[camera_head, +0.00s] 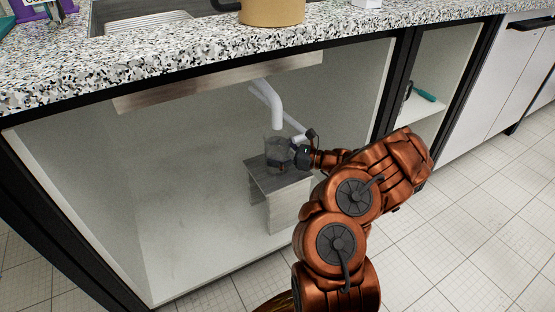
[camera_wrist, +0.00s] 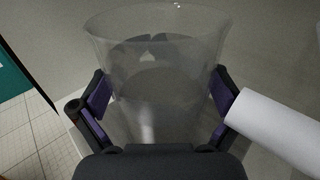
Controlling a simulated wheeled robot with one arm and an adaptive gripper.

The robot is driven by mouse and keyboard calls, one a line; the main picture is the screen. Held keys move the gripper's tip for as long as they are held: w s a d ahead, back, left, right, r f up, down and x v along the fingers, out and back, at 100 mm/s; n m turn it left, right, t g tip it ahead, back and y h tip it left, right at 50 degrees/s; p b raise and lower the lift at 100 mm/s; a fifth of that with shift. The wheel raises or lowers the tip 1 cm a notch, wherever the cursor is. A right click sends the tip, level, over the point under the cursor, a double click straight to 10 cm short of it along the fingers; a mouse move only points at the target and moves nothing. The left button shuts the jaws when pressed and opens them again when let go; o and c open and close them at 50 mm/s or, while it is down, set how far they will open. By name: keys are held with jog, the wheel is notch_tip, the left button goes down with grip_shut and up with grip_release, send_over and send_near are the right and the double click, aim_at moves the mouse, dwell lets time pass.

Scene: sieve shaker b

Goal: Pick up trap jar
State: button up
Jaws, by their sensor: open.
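The trap jar (camera_head: 276,147) is a clear, see-through vessel on a small grey wooden stand (camera_head: 289,199) inside the open cabinet, below a white drain pipe (camera_head: 272,107). In the wrist view the jar (camera_wrist: 155,50) fills the middle, its wide rim toward the top. My gripper (camera_wrist: 157,98) is open, with a purple-padded finger on each side of the jar. I cannot tell whether the pads touch the glass. In the head view my gripper (camera_head: 283,163) reaches the jar from the right; my wrist hides part of the stand.
A white pipe (camera_wrist: 275,125) runs close by the right finger in the wrist view. The speckled counter (camera_head: 200,62) overhangs the cabinet. The cabinet floor (camera_head: 200,255) left of the stand is clear. A teal-handled tool (camera_head: 424,95) lies on the shelf at right.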

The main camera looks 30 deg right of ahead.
jog(key=c, duration=1.4)
